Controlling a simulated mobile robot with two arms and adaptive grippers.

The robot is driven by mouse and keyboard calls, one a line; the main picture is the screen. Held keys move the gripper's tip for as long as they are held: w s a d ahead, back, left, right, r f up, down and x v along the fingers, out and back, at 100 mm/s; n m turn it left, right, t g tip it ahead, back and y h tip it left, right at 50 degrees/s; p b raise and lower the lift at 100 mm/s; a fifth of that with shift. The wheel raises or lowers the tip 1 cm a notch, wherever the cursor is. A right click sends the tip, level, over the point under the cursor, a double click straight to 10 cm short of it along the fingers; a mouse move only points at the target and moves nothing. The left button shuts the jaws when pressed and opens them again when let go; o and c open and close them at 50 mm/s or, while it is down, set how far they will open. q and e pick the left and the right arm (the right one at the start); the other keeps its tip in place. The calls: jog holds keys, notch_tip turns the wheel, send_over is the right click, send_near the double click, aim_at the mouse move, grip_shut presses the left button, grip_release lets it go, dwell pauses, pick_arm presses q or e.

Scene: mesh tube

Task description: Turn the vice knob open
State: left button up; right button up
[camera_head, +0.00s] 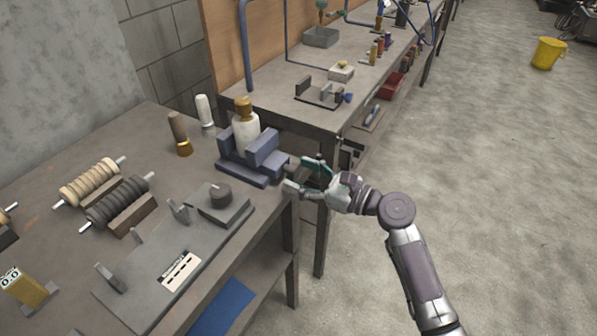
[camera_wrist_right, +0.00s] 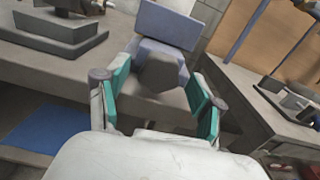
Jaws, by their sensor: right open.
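The blue-grey vice (camera_head: 240,171) stands at the near table's right edge, with a white bottle-like piece with a brown top (camera_head: 246,132) between its jaws. In the right wrist view, the vice (camera_wrist_right: 170,25) is straight ahead, and its dark rounded knob (camera_wrist_right: 160,74) faces me. My right gripper (camera_head: 299,174) is open just off the table edge, beside the knob end of the vice. Its teal-padded fingers appear on either side of the knob in the wrist view; I cannot tell whether they touch it. My left gripper is not in view.
The near table holds a grey fixture (camera_head: 150,275), rollers (camera_head: 117,199) and a brown-handled tool (camera_head: 180,133) left of the vice. A second table (camera_head: 285,88) stands behind, its leg close to my right gripper.

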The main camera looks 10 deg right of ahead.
jog(key=shift+w+a, duration=0.2)
jog(key=shift+a, duration=0.15)
jog(key=shift+c, duration=0.3)
jog(key=c, duration=1.1)
jog(key=shift+n, duration=0.3)
jog(key=n, duration=0.2)
jog(key=shift+n+b, duration=0.9)
jog(key=shift+n, duration=1.2)
